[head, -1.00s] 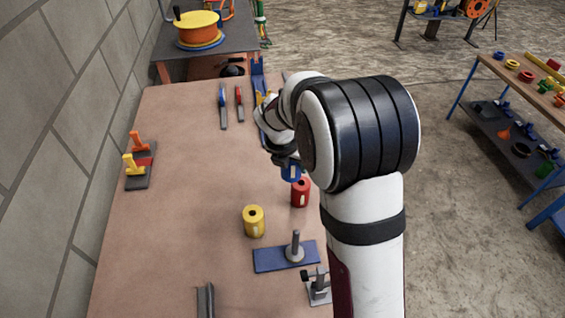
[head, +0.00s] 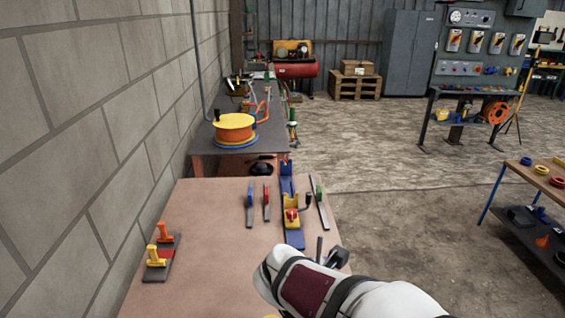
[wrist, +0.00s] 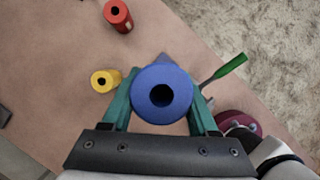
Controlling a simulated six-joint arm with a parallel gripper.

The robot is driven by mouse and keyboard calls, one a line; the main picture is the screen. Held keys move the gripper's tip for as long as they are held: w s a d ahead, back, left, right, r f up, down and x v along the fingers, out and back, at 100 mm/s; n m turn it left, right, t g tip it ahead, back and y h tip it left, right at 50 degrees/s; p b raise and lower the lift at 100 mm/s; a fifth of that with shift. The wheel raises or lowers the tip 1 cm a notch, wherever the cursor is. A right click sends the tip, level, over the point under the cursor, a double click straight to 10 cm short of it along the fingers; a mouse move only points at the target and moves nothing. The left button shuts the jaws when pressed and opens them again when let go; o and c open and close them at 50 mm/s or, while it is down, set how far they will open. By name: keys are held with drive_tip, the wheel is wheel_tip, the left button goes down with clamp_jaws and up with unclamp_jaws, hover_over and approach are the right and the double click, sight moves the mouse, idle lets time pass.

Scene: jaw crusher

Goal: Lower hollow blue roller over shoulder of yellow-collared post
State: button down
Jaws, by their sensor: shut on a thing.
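In the wrist view, my gripper (wrist: 160,105) is shut on the hollow blue roller (wrist: 150,84), with a teal finger on either side. The roller's round end and dark bore face the camera. It hides most of what is beneath it; a small grey-blue corner shows past its upper edge. I cannot make out the yellow-collared post in either current view. In the head view, my gripper and the roller are not visible, and my arm covers the lower middle. A grey upright rod (head: 319,250) stands just behind the arm; I cannot tell what it belongs to.
The wrist view shows a red cylinder (wrist: 118,16) and a yellow cylinder (wrist: 104,80) on the bench. The head view shows a blue fixture with a yellow block (head: 291,205), several hand tools (head: 249,205), and orange and yellow T-handles (head: 160,250) at left. The bench middle (head: 215,250) is clear.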

drive_tip(key=shift+f, duration=2)
drive_tip(key=shift+f, duration=6.15)
drive_tip(key=shift+c, duration=0.4)
unclamp_jaws()
drive_tip(key=v, duration=1.5)
drive_tip(key=shift+r, duration=0.45)
